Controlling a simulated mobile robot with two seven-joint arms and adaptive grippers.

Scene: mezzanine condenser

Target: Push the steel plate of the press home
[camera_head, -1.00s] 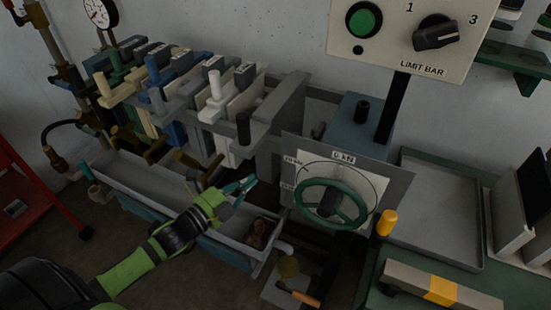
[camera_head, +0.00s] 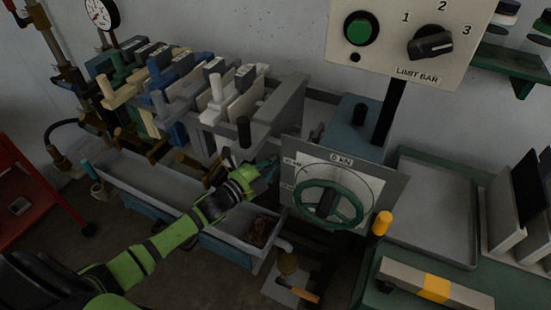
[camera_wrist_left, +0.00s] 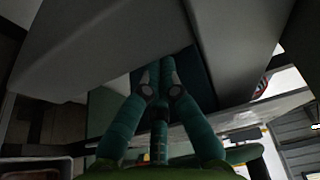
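The steel plate (camera_head: 287,108) of the press is the plain grey slab at the right end of the plate row, behind the dial panel. A gap separates its upper part from the white plates (camera_head: 222,98). My left gripper (camera_head: 270,168) is low beside the slab, just left of the dial panel, its tips partly hidden. In the left wrist view its teal fingers (camera_wrist_left: 160,65) come together with almost no gap and hold nothing visible. Large grey surfaces (camera_wrist_left: 100,40) lie close around the tips; I cannot tell whether they touch. My right gripper is not in view.
The dial panel (camera_head: 366,180) with a green handwheel (camera_head: 329,203) stands right of the gripper. A long drip trough (camera_head: 150,185) runs below the plates. The limit bar control box (camera_head: 385,55) overhangs at upper right. An empty grey tray (camera_head: 432,210) lies at right.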

